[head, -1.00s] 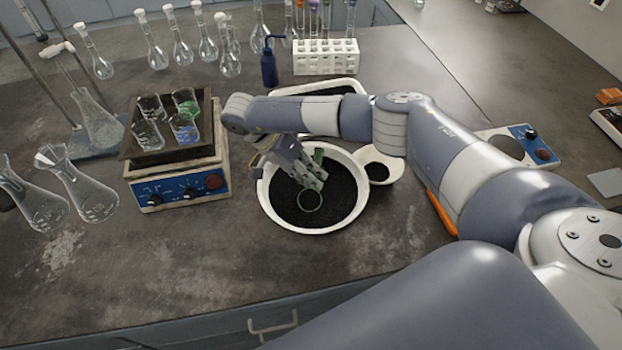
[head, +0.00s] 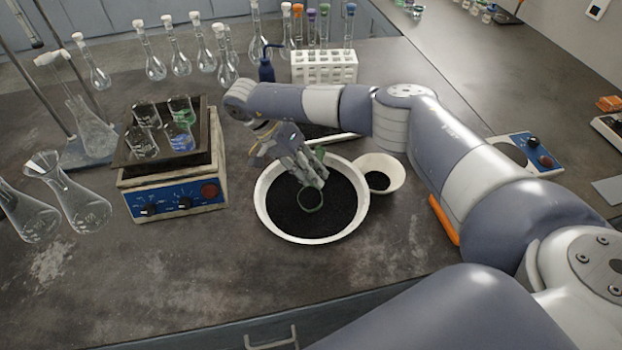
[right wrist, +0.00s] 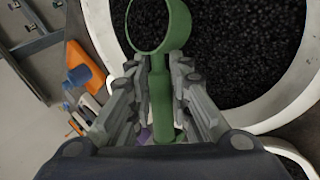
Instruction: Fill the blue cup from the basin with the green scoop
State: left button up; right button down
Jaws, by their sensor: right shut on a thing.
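The white basin (head: 262,212) holds black granules and stands in the middle of the bench. My right gripper (head: 312,172) is over the basin, shut on the handle of the green scoop (head: 310,199). In the right wrist view the scoop (right wrist: 162,95) runs between the fingers (right wrist: 160,75), its ring-shaped head over the granules. Black shows inside the ring; I cannot tell whether the scoop holds granules. The blue cup (head: 180,138) is a clear beaker with blue, on the tray of the shaker at left. My left gripper is not in view.
The shaker (head: 172,198) with its dark tray carries several beakers, one green (head: 181,108). A small white bowl (head: 392,166) stands right of the basin. Flasks stand at left and back, near a blue bottle (head: 266,68) and a white rack (head: 325,68). The front bench is clear.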

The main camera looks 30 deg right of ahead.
jog(key=shift+w+d+r+g+y, duration=0.1)
jog(key=shift+w+g+y, duration=0.2)
jog(key=shift+g+y, duration=0.15)
jog(key=shift+w+d+r+n+g+y+p, duration=0.25)
jog(key=shift+r+n+g+y+p, duration=0.15)
jog(key=shift+n+g+y, duration=0.35)
